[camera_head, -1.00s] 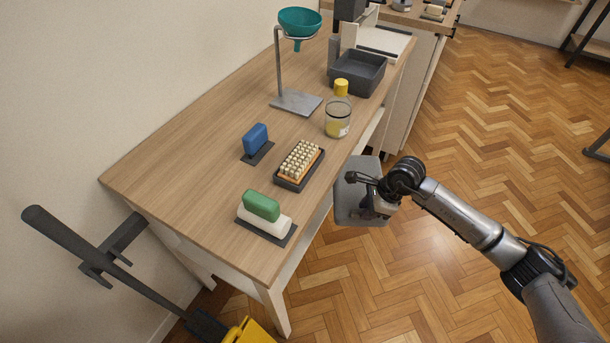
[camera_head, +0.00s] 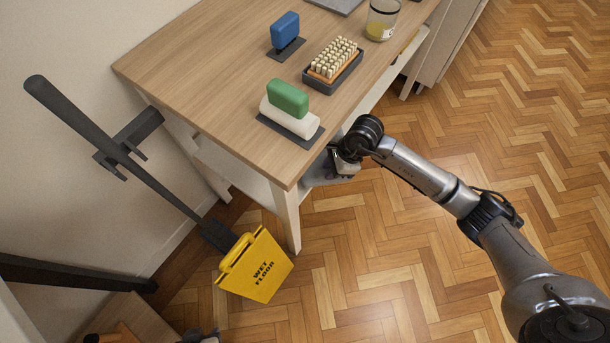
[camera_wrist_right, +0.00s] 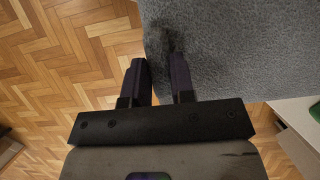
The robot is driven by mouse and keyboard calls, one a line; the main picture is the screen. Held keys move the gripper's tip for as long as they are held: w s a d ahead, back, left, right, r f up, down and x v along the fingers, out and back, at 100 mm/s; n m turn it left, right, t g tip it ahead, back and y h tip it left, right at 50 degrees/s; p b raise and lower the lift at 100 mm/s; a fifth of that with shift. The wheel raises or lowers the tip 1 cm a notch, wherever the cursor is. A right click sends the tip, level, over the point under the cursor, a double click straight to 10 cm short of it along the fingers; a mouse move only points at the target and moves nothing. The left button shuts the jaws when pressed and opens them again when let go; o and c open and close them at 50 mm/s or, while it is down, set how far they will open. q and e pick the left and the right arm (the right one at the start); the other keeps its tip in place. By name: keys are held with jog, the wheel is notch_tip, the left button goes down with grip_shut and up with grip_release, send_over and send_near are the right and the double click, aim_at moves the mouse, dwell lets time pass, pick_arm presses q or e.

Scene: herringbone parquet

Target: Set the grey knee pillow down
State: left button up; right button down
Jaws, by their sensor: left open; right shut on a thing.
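The grey knee pillow (camera_head: 318,174) shows only in part in the head view, beside the front corner of the wooden table and partly hidden by my right gripper. In the right wrist view the pillow (camera_wrist_right: 240,45) fills the upper right, with a rough grey surface. My right gripper (camera_head: 344,163) is shut on its edge, its two dark fingers (camera_wrist_right: 163,72) close together there. I cannot tell whether the pillow touches anything below. A small dark part at the bottom edge of the head view appears to be my left gripper (camera_head: 200,337), open and mostly cut off.
The table (camera_head: 190,75) holds a green-and-white block pair (camera_head: 290,112), a brush block (camera_head: 335,62), a blue block (camera_head: 285,30) and a jar (camera_head: 382,20). A pale lower shelf (camera_head: 240,172) runs beneath. Parquet (camera_head: 430,270) lies open at right.

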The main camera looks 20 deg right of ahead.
aim_at(305, 178)
jog(key=a, duration=0.2)
jog(key=w+a+b, duration=0.1)
jog(key=a, duration=0.1)
jog(key=a+b, duration=0.1)
jog(key=a, duration=0.1)
jog(key=shift+w+a, duration=0.1)
jog(key=shift+w, duration=0.25)
jog(key=shift+w+a, duration=0.15)
jog(key=shift+a, duration=0.45)
notch_tip(305, 178, down, 4)
jog(key=b, duration=0.3)
jog(key=shift+r, duration=0.2)
jog(key=c, duration=1.1)
grip_release()
jog(key=shift+d, duration=0.15)
jog(key=shift+o, duration=0.7)
